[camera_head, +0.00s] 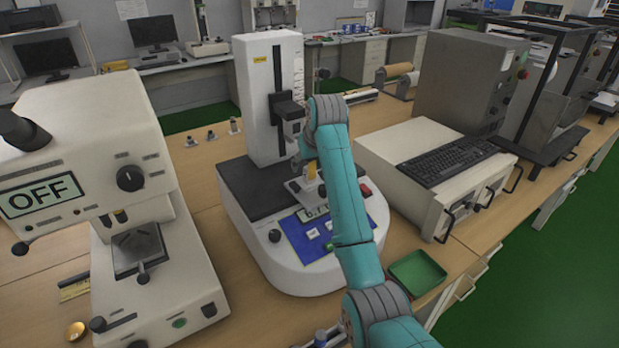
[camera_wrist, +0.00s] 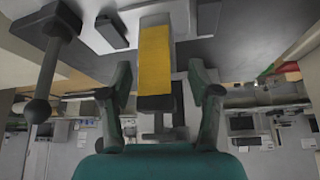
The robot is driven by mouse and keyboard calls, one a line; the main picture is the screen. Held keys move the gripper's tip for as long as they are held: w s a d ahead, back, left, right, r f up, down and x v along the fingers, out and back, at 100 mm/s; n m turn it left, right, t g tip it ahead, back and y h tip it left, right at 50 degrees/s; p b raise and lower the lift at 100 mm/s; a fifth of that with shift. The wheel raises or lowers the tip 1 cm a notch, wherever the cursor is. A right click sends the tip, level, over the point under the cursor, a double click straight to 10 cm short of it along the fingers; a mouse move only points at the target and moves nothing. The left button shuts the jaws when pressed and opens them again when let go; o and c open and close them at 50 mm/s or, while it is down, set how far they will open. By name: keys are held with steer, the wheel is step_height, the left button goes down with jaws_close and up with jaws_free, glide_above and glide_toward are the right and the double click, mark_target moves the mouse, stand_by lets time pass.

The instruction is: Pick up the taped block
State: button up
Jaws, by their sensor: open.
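The taped block shows in the wrist view as a narrow piece with a wide yellow band (camera_wrist: 155,60) and pale and dark parts at its ends. In the head view a small yellow part of it (camera_head: 311,171) shows above the small plate of the middle testing machine, mostly behind my arm. My gripper (camera_wrist: 160,78) is open, with one finger on each side of the block. Gaps show between the fingers and the yellow band. In the head view my gripper is largely hidden by my teal arm.
The white testing machine (camera_head: 266,95) with its upright column stands around the block. Another machine (camera_head: 90,150) with an OFF display is at left. A green tray (camera_head: 416,273) lies at lower right. A keyboard (camera_head: 449,161) sits on a white case (camera_head: 400,185) to the right.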

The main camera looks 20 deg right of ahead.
jaws_close()
